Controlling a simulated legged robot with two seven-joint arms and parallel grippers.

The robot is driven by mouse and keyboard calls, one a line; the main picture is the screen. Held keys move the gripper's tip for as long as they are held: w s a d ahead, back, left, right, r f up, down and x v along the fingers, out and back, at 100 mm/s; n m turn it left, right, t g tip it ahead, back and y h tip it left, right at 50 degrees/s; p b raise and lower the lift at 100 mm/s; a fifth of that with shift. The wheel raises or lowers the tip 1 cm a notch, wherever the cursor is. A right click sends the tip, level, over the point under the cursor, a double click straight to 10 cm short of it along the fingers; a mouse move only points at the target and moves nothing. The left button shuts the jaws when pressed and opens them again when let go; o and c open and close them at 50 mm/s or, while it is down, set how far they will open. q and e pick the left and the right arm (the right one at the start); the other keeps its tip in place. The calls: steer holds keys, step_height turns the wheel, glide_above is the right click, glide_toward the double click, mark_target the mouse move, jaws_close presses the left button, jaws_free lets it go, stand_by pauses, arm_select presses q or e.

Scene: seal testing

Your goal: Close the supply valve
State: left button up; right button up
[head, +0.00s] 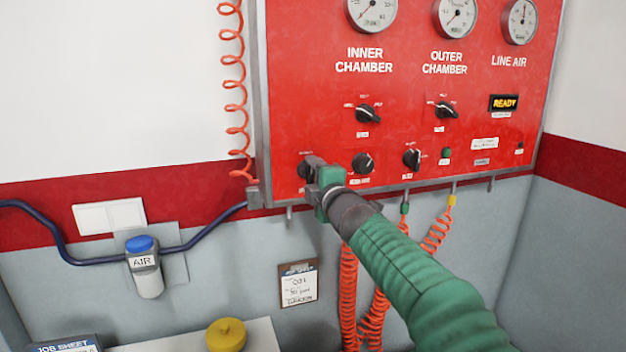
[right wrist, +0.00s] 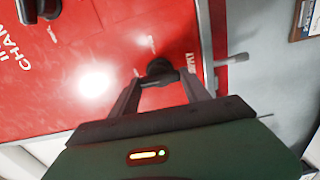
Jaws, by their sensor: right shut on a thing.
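The supply valve is the black knob (head: 303,170) at the lower left of the red panel, partly hidden behind my gripper. In the right wrist view the black knob (right wrist: 160,71) sits between the two fingertips, with a white label starting "SUPPLY" (right wrist: 190,60) beside it. My right gripper (head: 314,168) reaches in from the lower right and is shut on this knob. The knob's setting cannot be read. My left gripper is not in view.
The red panel (head: 310,90) carries more black knobs (head: 362,162), dials (head: 372,10) and a lit READY display (head: 504,103). Orange coiled hoses (head: 349,300) hang below it. A blue-capped AIR unit (head: 145,265) is at the left, a yellow object (head: 226,335) below.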

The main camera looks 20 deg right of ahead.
steer(key=shift+w+a+f+n, duration=0.1)
steer(key=shift+f+n, duration=0.2)
steer(key=shift+f, duration=0.2)
steer(key=o, duration=1.4)
steer(key=shift+s+r, duration=0.15)
steer(key=shift+s, duration=0.05)
steer(key=shift+a+r, duration=0.1)
steer(key=shift+r, duration=0.05)
steer(key=shift+s, duration=0.25)
steer(key=s+b, duration=0.1)
steer(key=s, duration=0.4)
steer(key=s+b, duration=0.1)
steer(key=s, duration=0.4)
steer(key=s+b, duration=0.1)
steer(key=s, duration=0.5)
steer(key=shift+s+d, duration=0.1)
steer(key=shift+d, duration=0.15)
